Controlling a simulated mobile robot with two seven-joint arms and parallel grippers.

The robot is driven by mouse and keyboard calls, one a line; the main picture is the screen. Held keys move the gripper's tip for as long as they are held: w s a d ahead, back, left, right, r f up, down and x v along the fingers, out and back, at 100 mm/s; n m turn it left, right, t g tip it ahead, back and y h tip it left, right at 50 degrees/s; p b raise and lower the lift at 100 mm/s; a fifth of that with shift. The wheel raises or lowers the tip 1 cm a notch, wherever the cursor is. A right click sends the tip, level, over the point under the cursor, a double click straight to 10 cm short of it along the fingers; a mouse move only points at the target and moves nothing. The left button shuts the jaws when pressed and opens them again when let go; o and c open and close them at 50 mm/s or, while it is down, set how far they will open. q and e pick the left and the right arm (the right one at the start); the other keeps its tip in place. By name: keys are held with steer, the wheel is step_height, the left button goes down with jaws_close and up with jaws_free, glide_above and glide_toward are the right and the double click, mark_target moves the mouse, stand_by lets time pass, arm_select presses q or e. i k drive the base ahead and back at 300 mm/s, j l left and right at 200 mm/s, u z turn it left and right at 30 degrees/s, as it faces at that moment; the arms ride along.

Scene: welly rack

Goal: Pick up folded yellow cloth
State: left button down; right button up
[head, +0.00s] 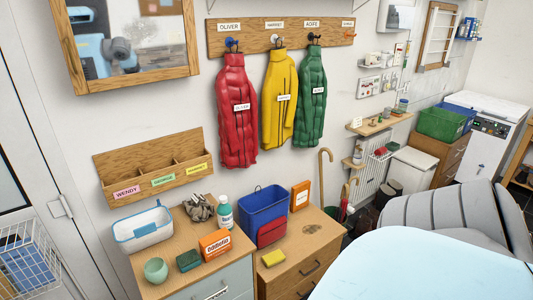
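The folded yellow cloth (273,258) looks like a small yellow block. It lies on the front left part of the right wooden cabinet top (312,236), in front of a blue bin (263,210). A red item (271,233) stands against the bin's front, just behind the cloth. Nothing covers the cloth from this view. Neither of my grippers shows in the head view.
On the left cabinet stand an orange box (214,244), a white-and-green bottle (225,213), a green block (189,261), a green bowl (155,270) and a white-blue basket (143,229). Another orange box (300,195) stands behind right. Walking sticks (325,175) stand beyond the right cabinet.

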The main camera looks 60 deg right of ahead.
mark_target(271, 259)
steer(key=k+l+u, duration=0.15)
steer(key=l, duration=0.4)
steer(key=l+u, duration=0.1)
steer(key=l, duration=0.4)
steer(key=k+l, duration=0.1)
steer(key=l, duration=0.35)
steer(key=k+l, duration=0.1)
steer(key=l, duration=0.35)
steer(key=k+l, duration=0.1)
steer(key=l, duration=0.35)
steer(key=k+l, duration=0.1)
steer(key=l, duration=0.35)
